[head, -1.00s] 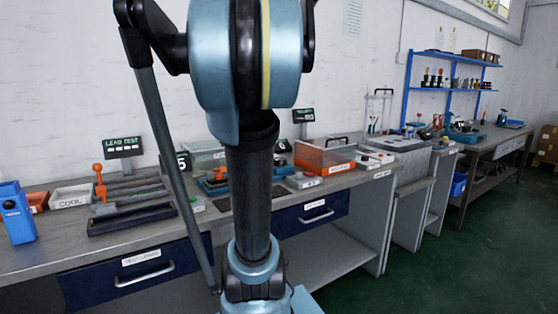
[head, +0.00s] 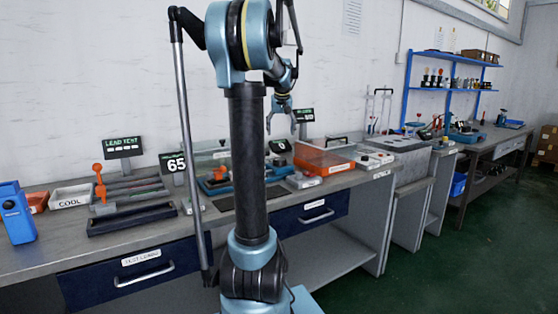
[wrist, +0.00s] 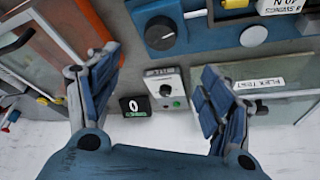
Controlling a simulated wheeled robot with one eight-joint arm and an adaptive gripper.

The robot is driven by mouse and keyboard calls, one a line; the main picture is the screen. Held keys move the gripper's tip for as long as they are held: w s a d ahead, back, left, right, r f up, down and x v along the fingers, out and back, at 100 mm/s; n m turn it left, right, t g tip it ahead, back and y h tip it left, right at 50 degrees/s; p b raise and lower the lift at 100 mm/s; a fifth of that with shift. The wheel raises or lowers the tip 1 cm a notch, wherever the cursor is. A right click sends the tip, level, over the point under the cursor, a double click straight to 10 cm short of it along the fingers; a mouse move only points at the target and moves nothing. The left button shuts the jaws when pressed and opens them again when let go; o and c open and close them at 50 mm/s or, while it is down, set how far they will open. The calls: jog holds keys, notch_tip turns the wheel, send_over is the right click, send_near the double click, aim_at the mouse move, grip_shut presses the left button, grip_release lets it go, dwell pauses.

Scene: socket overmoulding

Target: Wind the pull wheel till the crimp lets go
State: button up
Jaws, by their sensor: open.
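My gripper (head: 281,124) hangs above the bench in the head view, in front of the white wall. In the wrist view my gripper (wrist: 157,68) has its two blue-padded fingers spread wide apart, with nothing between them held. A black knob (wrist: 160,34) on a blue housing and a small grey box with a dial (wrist: 165,86) show beyond and between the fingers. I cannot make out a pull wheel or a crimp for certain in either view. A LEAD TEST sign (head: 124,148) stands at the back left of the bench.
An orange-handled lever (head: 99,180) stands by a long dark tray (head: 132,219). A small display reads 0 (wrist: 136,106). A clear panel (wrist: 270,80) lies right of the gripper.

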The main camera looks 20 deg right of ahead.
aim_at(280, 159)
jog(key=x, duration=1.6)
jog(key=shift+w+r, duration=0.1)
jog(key=c, duration=1)
